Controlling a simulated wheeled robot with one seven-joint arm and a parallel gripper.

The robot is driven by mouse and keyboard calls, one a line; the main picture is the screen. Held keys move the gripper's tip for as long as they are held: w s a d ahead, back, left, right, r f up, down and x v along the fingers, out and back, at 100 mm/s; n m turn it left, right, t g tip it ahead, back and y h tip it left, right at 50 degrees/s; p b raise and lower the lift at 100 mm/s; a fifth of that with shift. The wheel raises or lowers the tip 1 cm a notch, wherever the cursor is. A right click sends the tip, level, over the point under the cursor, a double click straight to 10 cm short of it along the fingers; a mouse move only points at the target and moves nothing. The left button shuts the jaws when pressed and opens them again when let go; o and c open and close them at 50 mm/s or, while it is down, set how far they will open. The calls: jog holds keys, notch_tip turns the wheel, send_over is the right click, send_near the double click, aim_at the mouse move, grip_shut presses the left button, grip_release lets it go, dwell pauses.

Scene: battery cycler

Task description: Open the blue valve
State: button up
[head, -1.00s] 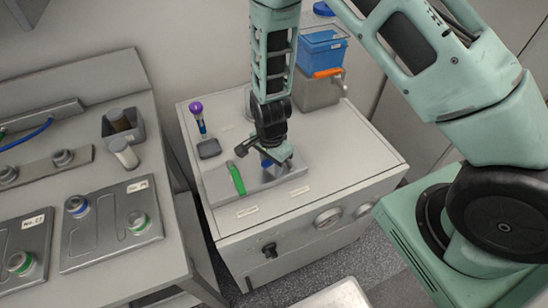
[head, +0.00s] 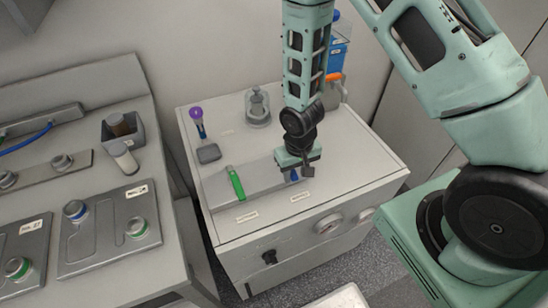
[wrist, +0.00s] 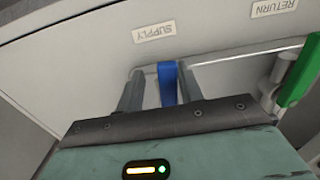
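The blue valve handle (head: 294,175) sits on the grey valve plate (head: 215,191) on top of the cabinet, mostly hidden under my gripper in the head view. In the wrist view the blue handle (wrist: 167,84) stands between my two fingers, beside the SUPPLY label (wrist: 154,32). My gripper (wrist: 160,88) is open around it. The right finger is close to or touching the handle; a gap shows at the left finger. The handle's pivot is hidden by my gripper. A green valve handle (head: 235,183) is on the same plate, to the left.
A purple-topped tool (head: 198,121), a dark grey block (head: 208,153) and a glass vessel (head: 258,107) stand behind the plate. A blue bin (head: 338,55) is behind my arm. Gauges (head: 327,224) are on the cabinet front. A bench with plates (head: 105,240) stands left.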

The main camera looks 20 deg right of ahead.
jog(key=c, duration=0.3)
jog(key=shift+d, duration=0.2)
jog(key=shift+c, duration=0.2)
jog(key=shift+o, duration=1.2)
notch_tip(320, 180, up, 8)
jog(key=p, duration=0.6)
jog(key=shift+d, duration=0.2)
